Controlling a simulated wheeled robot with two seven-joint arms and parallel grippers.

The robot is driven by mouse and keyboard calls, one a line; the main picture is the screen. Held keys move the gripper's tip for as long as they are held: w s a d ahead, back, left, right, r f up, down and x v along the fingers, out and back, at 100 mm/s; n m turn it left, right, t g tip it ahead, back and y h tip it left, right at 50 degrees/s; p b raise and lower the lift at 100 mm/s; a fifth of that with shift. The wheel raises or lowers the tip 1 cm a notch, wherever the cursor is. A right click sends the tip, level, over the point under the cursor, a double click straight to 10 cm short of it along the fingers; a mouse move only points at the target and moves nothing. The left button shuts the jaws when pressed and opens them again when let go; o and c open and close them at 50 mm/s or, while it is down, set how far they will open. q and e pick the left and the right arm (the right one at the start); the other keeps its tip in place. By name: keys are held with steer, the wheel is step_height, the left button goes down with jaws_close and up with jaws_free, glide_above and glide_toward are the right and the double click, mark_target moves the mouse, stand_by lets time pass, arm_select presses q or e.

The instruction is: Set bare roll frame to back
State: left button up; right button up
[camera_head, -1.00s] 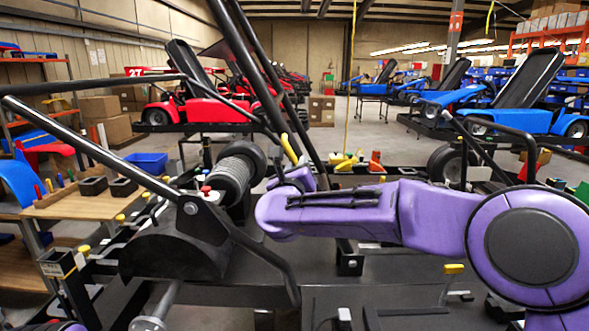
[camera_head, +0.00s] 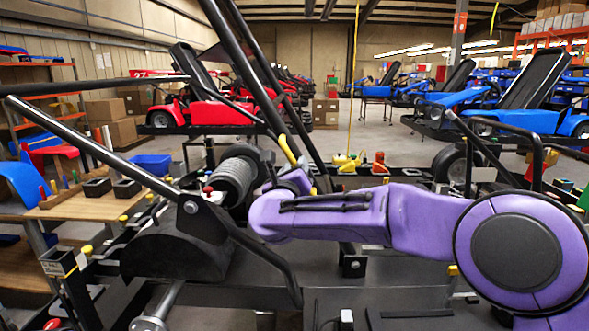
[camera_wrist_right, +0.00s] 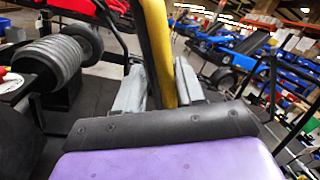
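The bare roll frame (camera_head: 262,75) is a set of black tubes rising through the middle of the head view, leaning toward the upper left. A yellow grip section (camera_head: 289,150) sits low on it. My right gripper (camera_wrist_right: 160,88) has its two grey fingers on either side of the yellow bar (camera_wrist_right: 158,45) in the right wrist view. Both fingers appear to touch it, with no clear gap. In the head view the purple right wrist covers the gripper's fingertips. My left gripper is not clearly visible.
A black kart chassis with a ribbed grey cylinder (camera_head: 235,178) fills the foreground. A wooden bench (camera_head: 85,207) and blue bin (camera_head: 152,164) stand at left. A red kart (camera_head: 195,107) and blue karts (camera_head: 560,122) are behind. Open floor lies between them.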

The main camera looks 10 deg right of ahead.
steer(key=b+v, duration=0.4)
steer(key=v, duration=0.6)
steer(key=shift+s+a, duration=0.15)
steer(key=shift+s, duration=0.05)
steer(key=shift+f, duration=0.1)
